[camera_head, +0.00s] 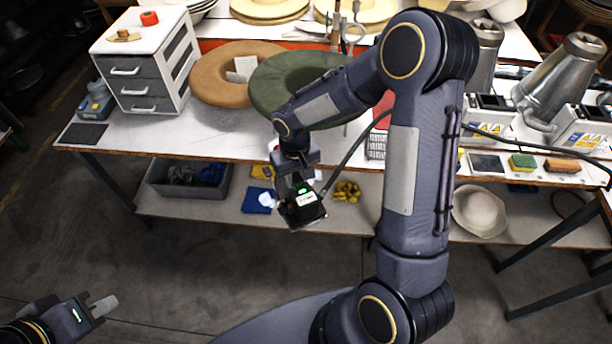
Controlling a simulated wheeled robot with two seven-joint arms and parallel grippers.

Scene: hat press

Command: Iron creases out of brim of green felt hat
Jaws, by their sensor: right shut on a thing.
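The green felt hat (277,82) lies on the white table, its wide brim partly hidden behind my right arm. My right gripper (302,210) is in front of the table's front edge, nearer to me than the hat and apart from it. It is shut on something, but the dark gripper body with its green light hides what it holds. A dark cable (352,160) runs up from beside this gripper and passes behind my arm. My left gripper (104,306) is at the lower left, far from the table; its finger gap cannot be made out.
A tan hat (212,80) lies left of the green one, beside a white drawer unit (140,62). Metal cones (566,75) and small boxes stand at the right. The lower shelf (215,208) holds a grey bin (160,182), yellow gloves (346,192) and a pale hat (479,211).

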